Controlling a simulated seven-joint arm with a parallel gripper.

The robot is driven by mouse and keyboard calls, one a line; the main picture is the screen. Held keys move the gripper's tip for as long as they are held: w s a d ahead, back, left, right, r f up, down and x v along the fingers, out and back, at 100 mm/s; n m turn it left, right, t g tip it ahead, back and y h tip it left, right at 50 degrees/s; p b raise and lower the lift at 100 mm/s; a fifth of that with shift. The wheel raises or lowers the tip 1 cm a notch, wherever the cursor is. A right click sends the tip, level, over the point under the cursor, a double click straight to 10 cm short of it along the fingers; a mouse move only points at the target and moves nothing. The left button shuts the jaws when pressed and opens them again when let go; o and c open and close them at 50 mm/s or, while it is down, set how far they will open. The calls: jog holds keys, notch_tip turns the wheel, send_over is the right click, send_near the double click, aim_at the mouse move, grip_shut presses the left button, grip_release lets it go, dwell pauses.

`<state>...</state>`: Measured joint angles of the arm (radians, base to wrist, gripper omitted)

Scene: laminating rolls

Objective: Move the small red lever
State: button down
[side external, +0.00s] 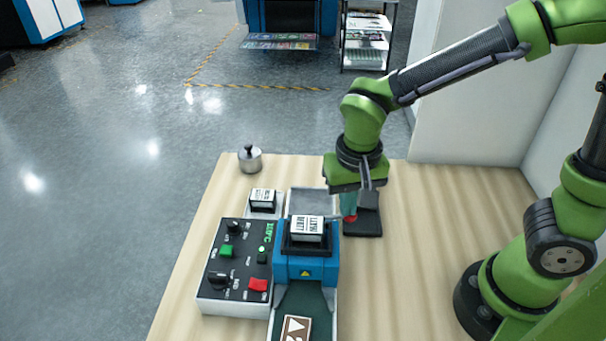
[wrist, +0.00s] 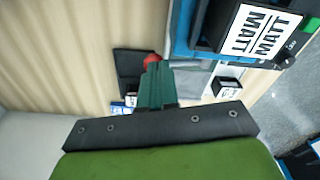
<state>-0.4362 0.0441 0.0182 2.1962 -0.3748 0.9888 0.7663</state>
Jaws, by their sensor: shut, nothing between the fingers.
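A small red knob (side external: 349,219), which looks like the end of the red lever, shows beside the blue laminating machine (side external: 306,268), on its right. The rounded red tip (wrist: 152,60) also shows in the wrist view, just beyond my fingertips. My gripper (side external: 348,214) points down over it with its teal fingers together. The fingers (wrist: 155,72) partly cover the red part, so I cannot tell whether they touch it. The lever's shaft is hidden. Nothing shows held between the fingers.
A control box (side external: 232,262) with green and red switches stands left of the machine. A black flat plate (side external: 368,222) lies beside my gripper. A MATT block (side external: 307,228) sits on top of the machine. A metal weight (side external: 250,160) stands at the back left.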

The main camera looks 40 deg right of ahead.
jog(key=shift+f, duration=0.3)
jog(key=s, duration=0.1)
jog(key=s+a+r, duration=0.1)
jog(key=shift+s+a, duration=0.2)
jog(key=shift+s, duration=0.15)
jog(key=shift+r, duration=0.1)
notch_tip(320, 180, up, 17)
jog(key=s, duration=0.1)
jog(key=shift+s+a, duration=0.25)
jog(key=shift+a, duration=0.15)
